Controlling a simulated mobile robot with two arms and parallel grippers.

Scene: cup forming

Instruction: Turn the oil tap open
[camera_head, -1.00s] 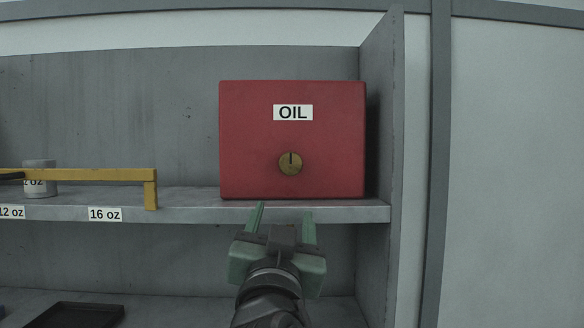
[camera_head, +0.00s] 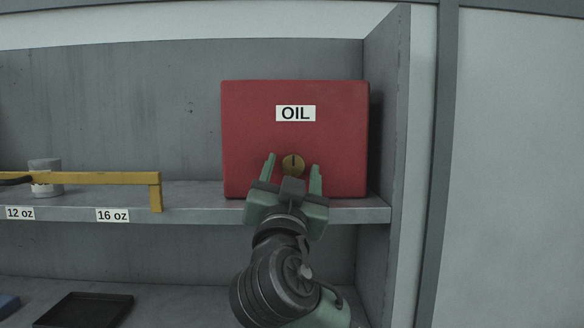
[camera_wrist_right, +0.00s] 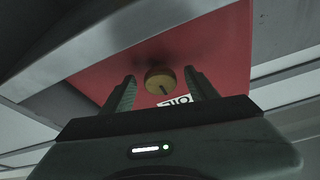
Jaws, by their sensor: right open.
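The red oil box (camera_head: 340,130) with a white OIL label (camera_head: 296,113) stands on the upper shelf. The right wrist view shows the tap (camera_wrist_right: 160,79) between the two fingertips, on the red box face (camera_wrist_right: 215,50). I cannot tell how far the fingertips are from the face. My left gripper is not in view.
The shelf edge (camera_head: 190,215) runs below the box, with 12 oz and 16 oz labels. A yellow bar (camera_head: 100,178) and a grey cup (camera_head: 46,186) are at the left. A side panel (camera_head: 388,120) rises right of the box. A black tray (camera_head: 85,310) lies below.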

